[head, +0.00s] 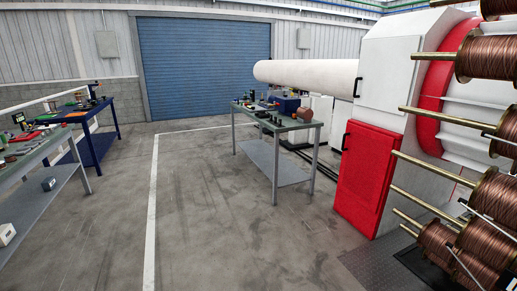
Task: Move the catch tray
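Neither of my grippers is in view. A flat black shape (412,262) lies low at the bottom right, under the copper spools. It may be the catch tray, but the spools partly hide it and I cannot tell for sure. The spool carousel at the right has several brass rods (420,188) sticking out to the left. Copper wire spools (492,52) sit on rods at the upper right, and more spools (497,195) hang at the lower right.
A white machine housing with a red door (370,178) stands left of the carousel. A green-topped workbench (283,122) with small parts is at centre. More benches, one grey (45,150) and one blue (92,112), stand at the left. The concrete floor (225,215) between is clear.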

